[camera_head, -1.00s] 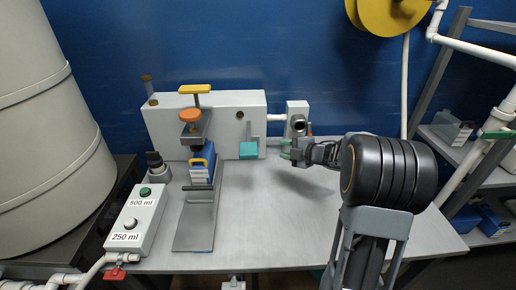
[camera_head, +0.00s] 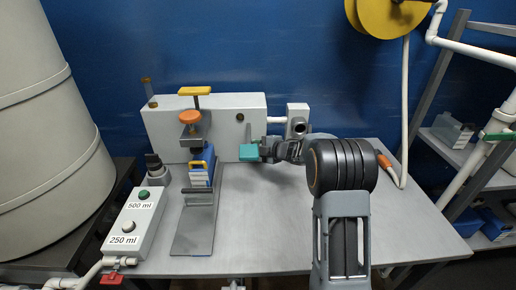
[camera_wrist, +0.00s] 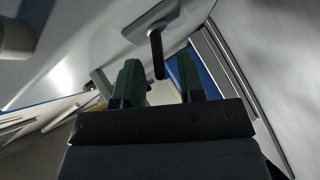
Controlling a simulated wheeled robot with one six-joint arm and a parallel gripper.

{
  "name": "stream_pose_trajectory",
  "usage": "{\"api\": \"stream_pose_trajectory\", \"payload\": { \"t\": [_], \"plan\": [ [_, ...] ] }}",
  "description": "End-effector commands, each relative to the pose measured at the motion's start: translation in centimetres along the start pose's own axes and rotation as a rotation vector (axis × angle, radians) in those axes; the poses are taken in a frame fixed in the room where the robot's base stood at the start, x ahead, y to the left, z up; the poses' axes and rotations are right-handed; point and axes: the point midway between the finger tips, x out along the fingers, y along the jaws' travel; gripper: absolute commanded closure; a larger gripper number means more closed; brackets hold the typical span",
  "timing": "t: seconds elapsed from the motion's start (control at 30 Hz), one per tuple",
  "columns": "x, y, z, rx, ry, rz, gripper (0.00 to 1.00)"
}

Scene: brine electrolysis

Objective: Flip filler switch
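No part in view is labelled as the filler switch. A white machine box (camera_head: 215,115) stands at the back of the bench.
A clamp stand with an orange knob (camera_head: 190,117) holds a blue-and-white piece. A white fitting (camera_head: 297,117) sits behind my gripper. The bench's right side is mostly clear.

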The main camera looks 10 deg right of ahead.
Motion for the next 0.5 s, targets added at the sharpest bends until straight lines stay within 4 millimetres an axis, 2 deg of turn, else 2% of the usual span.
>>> {"api": "stream_pose_trajectory", "payload": {
  "t": [0.23, 0.5],
  "plan": [
    [0.05, 0.00, -0.01, 0.000, 0.000, 0.000, 0.64],
    [0.03, 0.00, -0.01, 0.000, 0.000, 0.000, 0.90]
  ]
}}
